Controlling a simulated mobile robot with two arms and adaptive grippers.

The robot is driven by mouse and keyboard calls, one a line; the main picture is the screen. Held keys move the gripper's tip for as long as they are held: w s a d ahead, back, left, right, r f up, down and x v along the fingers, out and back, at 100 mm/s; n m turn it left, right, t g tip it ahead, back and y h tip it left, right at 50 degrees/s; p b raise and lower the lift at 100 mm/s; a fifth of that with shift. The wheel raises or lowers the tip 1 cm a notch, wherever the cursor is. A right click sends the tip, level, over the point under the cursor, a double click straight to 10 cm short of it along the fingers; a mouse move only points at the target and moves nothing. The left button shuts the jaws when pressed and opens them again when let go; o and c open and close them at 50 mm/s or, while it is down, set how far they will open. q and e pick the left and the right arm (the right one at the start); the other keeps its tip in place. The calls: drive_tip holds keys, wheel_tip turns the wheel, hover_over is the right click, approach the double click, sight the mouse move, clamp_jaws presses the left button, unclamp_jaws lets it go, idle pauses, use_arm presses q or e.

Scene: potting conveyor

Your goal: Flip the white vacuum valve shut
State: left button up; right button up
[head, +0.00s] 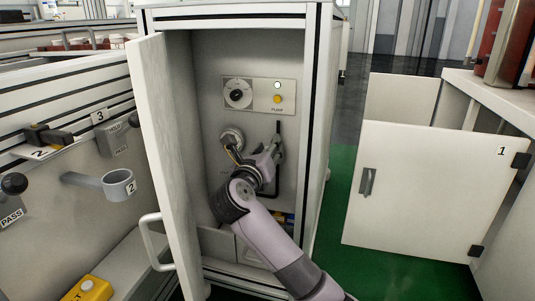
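The open cabinet (317,110) has a control panel (258,85) on its back wall. My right gripper (275,150) reaches inside, below this panel, in front of a black pipe (278,128). I cannot make out the white vacuum valve; the gripper and wrist cover part of the pipe. The fingers are small and partly hidden, so I cannot tell whether they are open, shut or touching anything. My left gripper is not in view.
The cabinet door (163,150) stands open on the left, with a handle (152,243). A round fitting (231,138) with a cable sits left of the gripper. The panel has a dial (238,93) and a yellow button (278,99). Another door (425,190) stands at right.

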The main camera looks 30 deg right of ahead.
drive_tip(key=shift+c, duration=0.4)
clamp_jaws()
